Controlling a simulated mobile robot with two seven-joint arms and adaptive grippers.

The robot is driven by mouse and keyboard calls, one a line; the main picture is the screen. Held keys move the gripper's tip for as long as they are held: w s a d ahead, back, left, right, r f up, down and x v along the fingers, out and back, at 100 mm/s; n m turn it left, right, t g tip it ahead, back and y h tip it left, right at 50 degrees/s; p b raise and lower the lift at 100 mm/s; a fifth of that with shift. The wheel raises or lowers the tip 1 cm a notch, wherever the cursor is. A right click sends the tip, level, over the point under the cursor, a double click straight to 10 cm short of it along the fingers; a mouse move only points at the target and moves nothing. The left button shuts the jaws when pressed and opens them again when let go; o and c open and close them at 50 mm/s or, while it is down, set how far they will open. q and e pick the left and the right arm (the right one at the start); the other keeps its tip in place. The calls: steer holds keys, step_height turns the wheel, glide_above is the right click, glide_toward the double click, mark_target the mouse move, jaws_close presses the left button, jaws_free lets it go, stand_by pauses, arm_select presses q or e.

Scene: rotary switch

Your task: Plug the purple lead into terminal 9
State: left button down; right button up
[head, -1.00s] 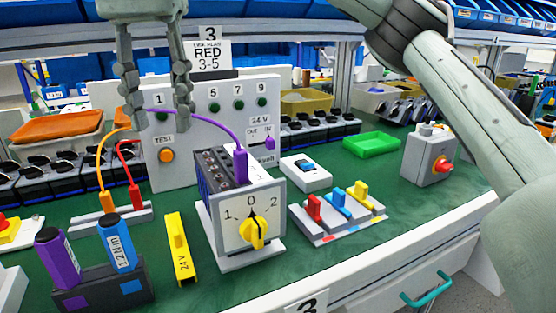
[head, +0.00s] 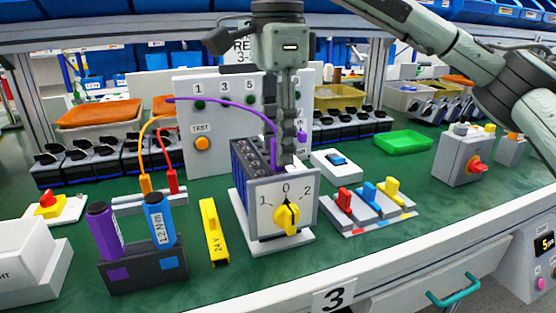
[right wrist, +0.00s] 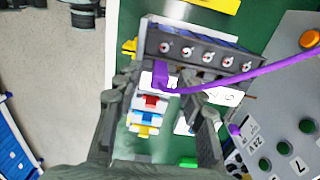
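The purple lead (head: 232,104) arches across the front of the panel; its upright plug (right wrist: 161,76) stands at the switch block. My right gripper (head: 286,160) points down at the back right of the block, in front of the panel. In the right wrist view its fingers (right wrist: 166,92) are apart on either side of the purple plug, with gaps visible. The rotary switch (head: 276,204) has a yellow knob pointing at 0 and a row of terminals (right wrist: 205,55) on top. My left gripper is out of view.
Orange and red leads (head: 157,130) stand in a white block at left. Two cylindrical tools (head: 104,230) stand in a dark holder. A yellow 24V piece (head: 213,232) lies beside the switch. Coloured clips (head: 368,206) and a green tray (head: 403,142) are at right.

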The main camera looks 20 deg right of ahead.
steer(key=shift+f, duration=0.3)
steer(key=shift+c, duration=0.4)
jaws_close()
